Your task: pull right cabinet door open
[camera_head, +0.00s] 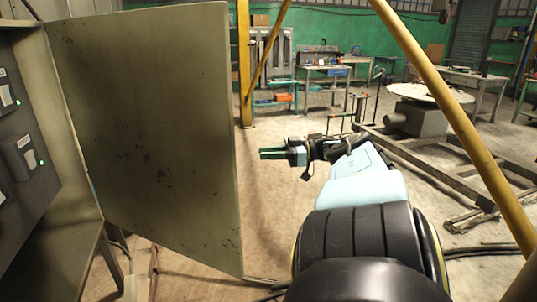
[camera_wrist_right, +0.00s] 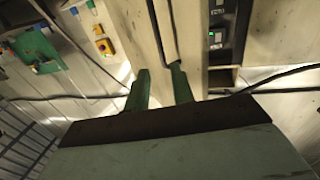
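The right cabinet door (camera_head: 145,130) is a large grey-green panel with dark scuffs. It stands swung well open from the cabinet (camera_head: 22,150) at the left of the head view. My right gripper (camera_head: 263,153) is just right of the door's free edge in the picture, pointing left, with a visible gap to it. In the right wrist view the two green fingers of my right gripper (camera_wrist_right: 160,70) are apart with nothing held between them. The door's handle is not visible. My left gripper is not in view.
Dark boxes with green lights (camera_head: 25,155) are inside the cabinet. A yellow slanted post (camera_head: 440,95) crosses the right side, and a yellow column (camera_head: 244,60) stands behind the door. Workbenches (camera_head: 325,75) and a low metal frame (camera_head: 440,165) stand farther back. Open floor lies between.

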